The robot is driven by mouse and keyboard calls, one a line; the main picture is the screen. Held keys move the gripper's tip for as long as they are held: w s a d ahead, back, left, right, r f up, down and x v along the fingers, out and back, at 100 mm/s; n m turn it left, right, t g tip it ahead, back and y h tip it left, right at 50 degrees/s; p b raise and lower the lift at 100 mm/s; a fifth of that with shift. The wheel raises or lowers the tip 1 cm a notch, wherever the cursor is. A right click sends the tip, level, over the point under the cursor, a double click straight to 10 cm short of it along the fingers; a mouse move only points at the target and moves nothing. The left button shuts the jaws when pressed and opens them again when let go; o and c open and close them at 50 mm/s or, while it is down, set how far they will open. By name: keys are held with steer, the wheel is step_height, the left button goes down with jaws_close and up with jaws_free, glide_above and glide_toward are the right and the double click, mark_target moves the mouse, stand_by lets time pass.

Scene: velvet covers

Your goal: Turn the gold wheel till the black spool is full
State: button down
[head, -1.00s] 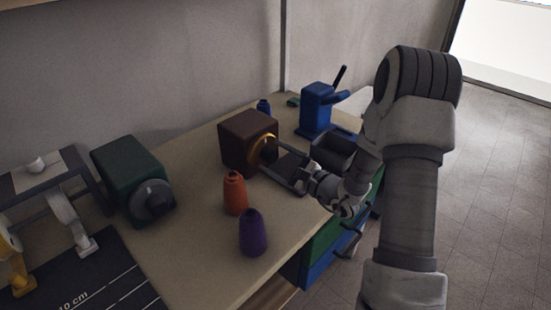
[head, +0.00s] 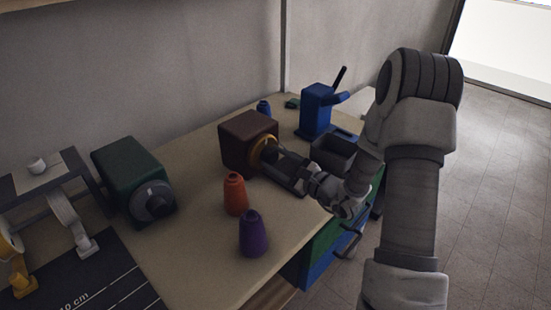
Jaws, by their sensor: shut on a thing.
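The gold wheel (head: 257,147) is on the right face of a dark brown box (head: 240,133) standing on the table. My gripper (head: 277,157) reaches in from the right and is shut at the wheel; its fingers and the dark parts around them hide the exact grip and part of the wheel. I cannot make out a black spool for certain.
A blue lever device (head: 318,110) and a dark open bin (head: 333,154) are behind my gripper. A ribbon stand (head: 60,207) and black mat (head: 100,275) lie left.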

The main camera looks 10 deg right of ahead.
steer(key=m+p, duration=0.1)
steer(key=m, duration=0.2)
steer(key=shift+r+p, duration=0.15)
steer(key=shift+p, duration=0.2)
steer(key=m+p, duration=0.3)
steer(key=m, duration=0.1)
steer(key=shift+m, duration=0.4)
steer(key=m+p, duration=0.6)
steer(key=m, duration=0.1)
steer(key=m+p, duration=0.2)
steer(key=m, duration=0.1)
steer(key=shift+m+p, duration=0.3)
steer(key=shift+m, duration=0.1)
steer(key=m+p, duration=0.2)
steer(key=m, duration=0.1)
steer(key=shift+m, duration=0.3)
steer(key=m+p, duration=0.1)
steer(key=m, duration=0.2)
steer(key=shift+m+p, duration=0.3)
steer(key=shift+p, duration=0.1)
steer(key=shift+m+p, duration=0.55)
steer(key=shift+m, duration=1.45)
steer(key=shift+f, duration=0.2)
